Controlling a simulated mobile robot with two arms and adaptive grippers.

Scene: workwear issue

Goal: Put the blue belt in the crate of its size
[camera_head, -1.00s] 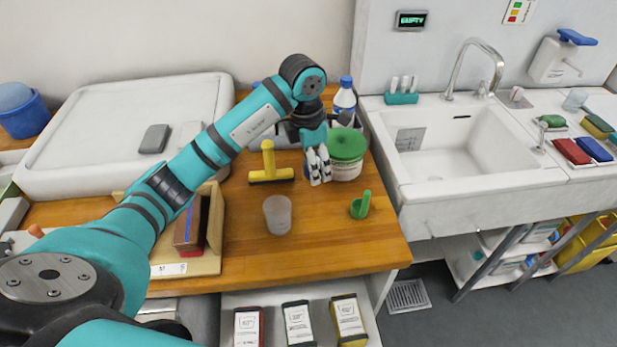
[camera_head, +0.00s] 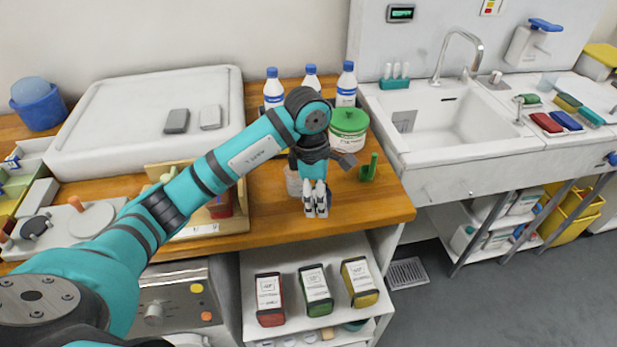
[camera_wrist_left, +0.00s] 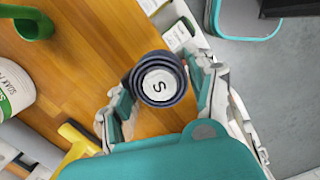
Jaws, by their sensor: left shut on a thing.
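My left gripper (camera_head: 315,205) points down over the front part of the wooden counter in the head view. In the left wrist view it is shut on a rolled dark blue belt (camera_wrist_left: 172,97), which sits between the two fingers. The roll's round end faces the camera and carries a white label with the letter S. In the head view the belt cannot be made out; the gripper hides it. No crate with a readable size mark shows. My right gripper is not in view.
A green-lidded tub (camera_head: 347,128), a green scoop-like thing (camera_head: 369,168) and a pale cup (camera_head: 293,182) stand close to the gripper. Red (camera_head: 269,297), green (camera_head: 315,290) and yellow (camera_head: 360,282) packs stand on the shelf below. A sink (camera_head: 440,130) is at the right.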

